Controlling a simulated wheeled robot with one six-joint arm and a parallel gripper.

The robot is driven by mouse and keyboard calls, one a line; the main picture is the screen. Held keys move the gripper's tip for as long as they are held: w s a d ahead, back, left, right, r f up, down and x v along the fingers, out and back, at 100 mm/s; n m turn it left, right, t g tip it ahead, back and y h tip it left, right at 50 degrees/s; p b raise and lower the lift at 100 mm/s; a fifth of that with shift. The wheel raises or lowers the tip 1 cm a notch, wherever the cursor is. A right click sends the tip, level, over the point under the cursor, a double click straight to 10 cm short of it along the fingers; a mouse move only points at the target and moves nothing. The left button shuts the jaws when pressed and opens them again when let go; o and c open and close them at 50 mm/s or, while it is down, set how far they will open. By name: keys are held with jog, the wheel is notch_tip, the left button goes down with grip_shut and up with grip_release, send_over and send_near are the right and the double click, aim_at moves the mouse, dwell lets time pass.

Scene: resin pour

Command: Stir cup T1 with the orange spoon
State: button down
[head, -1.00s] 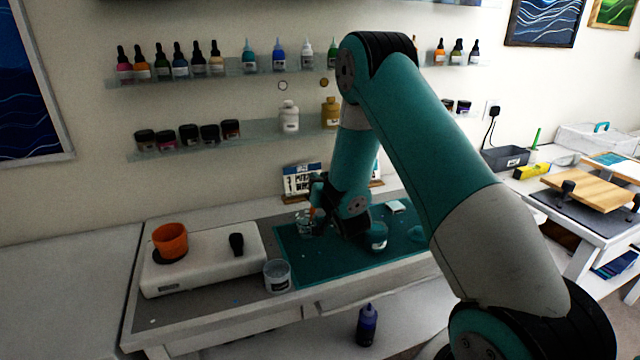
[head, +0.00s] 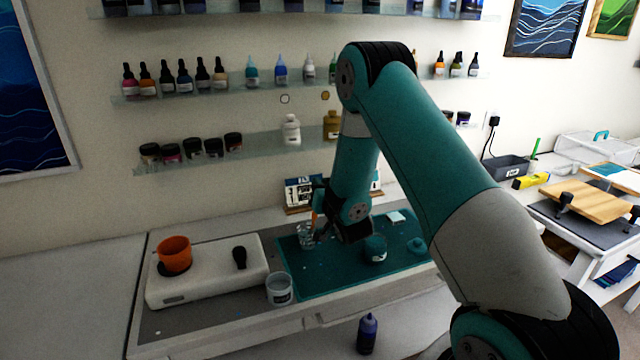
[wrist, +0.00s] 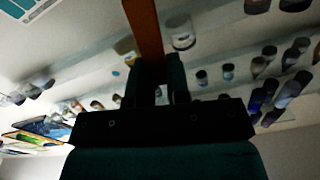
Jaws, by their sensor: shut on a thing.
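My gripper (wrist: 158,82) is shut on the orange spoon (wrist: 146,28), whose shaft runs up out of the top of the wrist view. In the head view the orange spoon (head: 315,218) is a small strip below my wrist, over or in a clear cup (head: 305,235) on the teal mat (head: 335,280). My arm partly hides this spot, so I cannot tell whether the spoon's tip is inside the cup. A whitish labelled cup (head: 279,290) stands at the mat's left edge. I cannot read which cup is T1.
An orange pot (head: 174,253) stands on a white device (head: 215,275) at left. A dark blue bottle (head: 367,334) stands lower in front. Wall shelves hold bottles and jars behind.

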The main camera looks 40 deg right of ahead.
jog(key=shift+s+d+r+p, duration=0.1)
jog(key=shift+d+r+p, duration=0.05)
jog(key=shift+r+p, duration=0.9)
jog(key=shift+d+r+p, duration=0.2)
jog(key=shift+r+p, duration=0.5)
jog(key=shift+p, duration=0.65)
jog(key=shift+s+d+r+p, duration=0.1)
jog(key=shift+d+r+p, duration=0.05)
jog(key=shift+r+p, duration=0.9)
jog(key=shift+f, duration=0.25)
notch_tip(320, 180, up, 5)
jog(key=p, duration=0.4)
jog(key=shift+p, duration=0.35)
